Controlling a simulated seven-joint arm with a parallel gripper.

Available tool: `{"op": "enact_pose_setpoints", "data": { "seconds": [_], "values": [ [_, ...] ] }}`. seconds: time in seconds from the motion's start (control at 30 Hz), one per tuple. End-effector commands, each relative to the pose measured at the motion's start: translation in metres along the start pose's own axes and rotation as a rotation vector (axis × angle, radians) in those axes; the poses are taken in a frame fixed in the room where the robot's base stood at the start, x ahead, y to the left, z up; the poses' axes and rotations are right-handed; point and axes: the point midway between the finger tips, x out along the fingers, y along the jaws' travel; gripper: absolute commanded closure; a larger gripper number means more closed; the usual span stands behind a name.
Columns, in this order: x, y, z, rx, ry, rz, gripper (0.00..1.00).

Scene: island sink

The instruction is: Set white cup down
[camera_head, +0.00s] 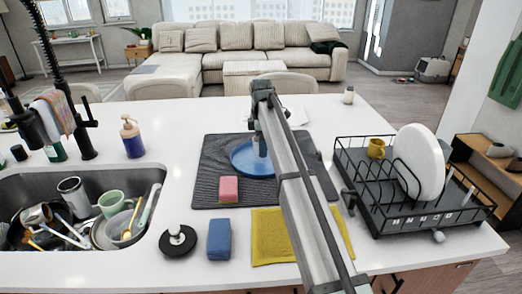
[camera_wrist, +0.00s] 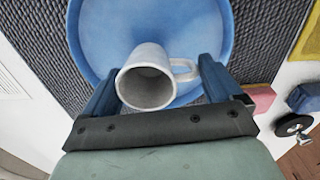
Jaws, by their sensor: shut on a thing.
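The white cup (camera_wrist: 150,85) sits between the two fingers of my gripper (camera_wrist: 158,82) in the wrist view, its open mouth facing the camera and its handle toward the right finger. My gripper is shut on it. The blue plate (camera_wrist: 105,25) is directly behind the cup in that view; whether the cup touches it I cannot tell. In the head view the blue plate (camera_head: 240,160) lies on the dark grey mat (camera_head: 210,160), and my arm hides most of the cup and part of the plate.
A pink sponge (camera_head: 229,189) is on the mat's front left. A blue sponge (camera_head: 219,238) and yellow cloth (camera_head: 268,238) lie in front. The sink (camera_head: 35,185) with dishes is left.

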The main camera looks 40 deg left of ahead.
Motion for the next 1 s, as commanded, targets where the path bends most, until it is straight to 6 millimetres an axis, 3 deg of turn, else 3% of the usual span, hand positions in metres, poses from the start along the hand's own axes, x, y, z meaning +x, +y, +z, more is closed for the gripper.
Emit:
{"op": "enact_pose_setpoints", "data": {
  "seconds": [0.2,0.63,0.67,0.7,1.0],
  "values": [
    [0.026,-0.001,0.0,0.0,0.0,-0.001,0.41],
    [0.031,0.0,0.0,0.0,0.0,0.0,0.41],
    [0.031,0.0,0.0,0.0,0.0,0.0,0.05],
    [0.031,0.0,0.0,0.0,0.0,0.0,0.01],
    [0.029,0.0,0.0,0.0,0.0,0.0,0.0]
  ]
}}
